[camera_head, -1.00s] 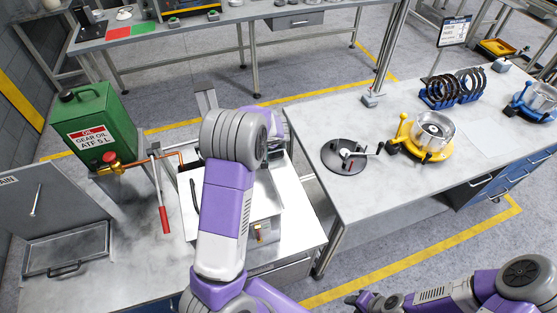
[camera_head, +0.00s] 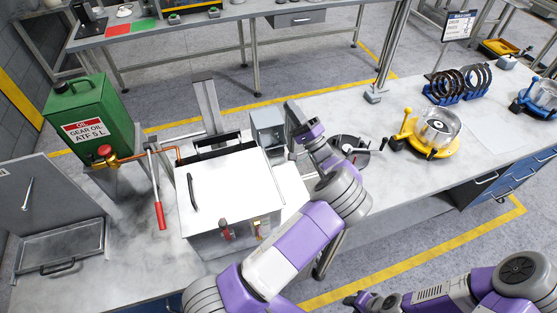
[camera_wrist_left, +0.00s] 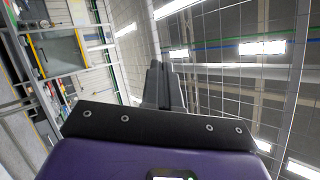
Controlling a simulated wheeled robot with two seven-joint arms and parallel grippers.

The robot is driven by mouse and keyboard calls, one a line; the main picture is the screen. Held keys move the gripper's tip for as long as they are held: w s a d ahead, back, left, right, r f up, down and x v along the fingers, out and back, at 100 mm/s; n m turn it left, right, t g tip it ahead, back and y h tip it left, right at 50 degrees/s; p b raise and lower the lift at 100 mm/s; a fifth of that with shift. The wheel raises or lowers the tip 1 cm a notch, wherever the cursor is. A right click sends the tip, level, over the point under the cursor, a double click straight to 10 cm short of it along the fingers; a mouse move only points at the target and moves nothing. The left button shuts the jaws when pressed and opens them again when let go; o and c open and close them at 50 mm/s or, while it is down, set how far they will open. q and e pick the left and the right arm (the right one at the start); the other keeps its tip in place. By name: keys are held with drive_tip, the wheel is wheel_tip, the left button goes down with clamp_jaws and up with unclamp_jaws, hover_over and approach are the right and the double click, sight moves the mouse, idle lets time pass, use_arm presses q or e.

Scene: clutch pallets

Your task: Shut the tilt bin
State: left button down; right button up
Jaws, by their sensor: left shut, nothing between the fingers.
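A box with a white lid (camera_head: 232,185) stands on the left bench; it is the likeliest tilt bin, though no label shows this. Its lid lies flat over it, with a black handle (camera_head: 193,192) at the left and a red-topped latch (camera_head: 227,230) on the front. A small grey box (camera_head: 267,126) stands behind its right corner. My left gripper (camera_head: 292,112) is shut and empty, beside the grey box; whether they touch is unclear. It shows shut in the left wrist view (camera_wrist_left: 162,85). My right gripper (camera_head: 368,301) is low at the bottom edge, its fingers too small to judge.
A green oil can (camera_head: 92,118) and a red-handled lever (camera_head: 160,205) stand left of the white-lidded box. A grey panel (camera_head: 40,200) and a shallow tray (camera_head: 62,250) are at far left. The right bench (camera_head: 400,185) holds a round black fixture (camera_head: 350,150) and a yellow fixture (camera_head: 428,138).

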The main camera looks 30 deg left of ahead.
use_arm(q)
drive_tip(key=f+m+t+h+b, duration=0.1)
drive_tip(key=f+m+h+b, duration=0.3)
drive_tip(key=f+m, duration=0.3)
drive_tip(key=f+m+t+h+b, duration=0.2)
drive_tip(key=f+m, duration=0.6)
drive_tip(key=f, duration=1)
drive_tip(key=f+m+t+h+b, duration=0.2)
drive_tip(key=f+m+h+b, duration=0.3)
drive_tip(key=f, duration=0.8)
drive_tip(key=shift+d+m+h+b, duration=0.25)
drive_tip(key=shift+m+h+b, duration=0.15)
drive_tip(key=shift+m+b, duration=0.85)
drive_tip(key=shift+w+a+f, duration=0.1)
drive_tip(key=shift+a+f, duration=0.05)
drive_tip(key=shift+a, duration=0.05)
drive_tip(key=b+x, duration=0.2)
drive_tip(key=x, duration=0.7)
drive_tip(key=shift+w+a, duration=0.25)
drive_tip(key=shift+w, duration=0.05)
drive_tip(key=shift+w+a+r, duration=0.25)
drive_tip(key=shift+a+r, duration=0.05)
drive_tip(key=shift+r, duration=0.25)
drive_tip(key=shift+w+a+r, duration=0.25)
drive_tip(key=shift+a+r, duration=0.1)
drive_tip(key=shift+r, duration=0.15)
drive_tip(key=shift+w+a+r, duration=0.3)
drive_tip(key=shift+r, duration=0.25)
